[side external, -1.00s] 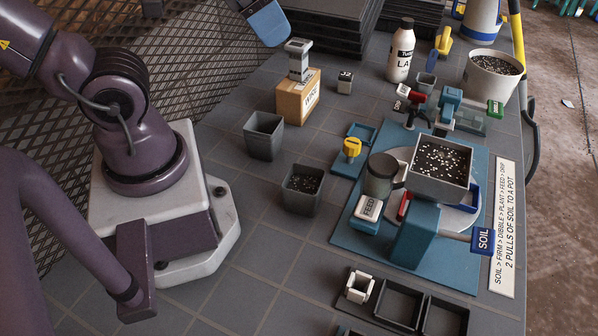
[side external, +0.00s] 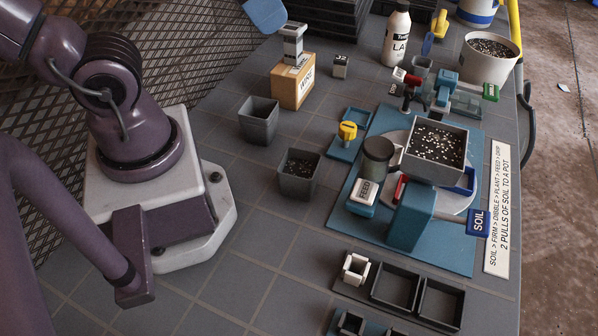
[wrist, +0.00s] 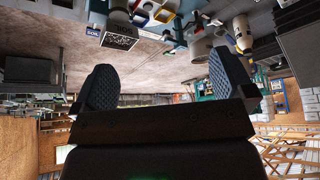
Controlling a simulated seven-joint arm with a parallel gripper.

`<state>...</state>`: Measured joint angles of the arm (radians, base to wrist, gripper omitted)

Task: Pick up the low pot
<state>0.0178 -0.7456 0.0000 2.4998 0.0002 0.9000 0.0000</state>
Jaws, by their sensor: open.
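Two dark grey square pots stand on the tiled table in the side view: an empty one (side external: 259,122) and, nearer the camera, one with dark speckled soil inside (side external: 298,176). I cannot tell for sure which is the low pot. Both stand upright and apart from each other. In the wrist view my gripper (wrist: 164,88) has its two dark textured fingers wide apart with nothing between them. It is well away from both pots; the side view does not show its fingers clearly.
A soil hopper (side external: 436,145) on a blue base stands right of the pots. A cardboard box (side external: 296,87) is behind them. Black trays (side external: 397,286) lie at the front. A white bottle (side external: 397,38) and white bucket (side external: 488,60) stand at the back. The tiles left of the pots are clear.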

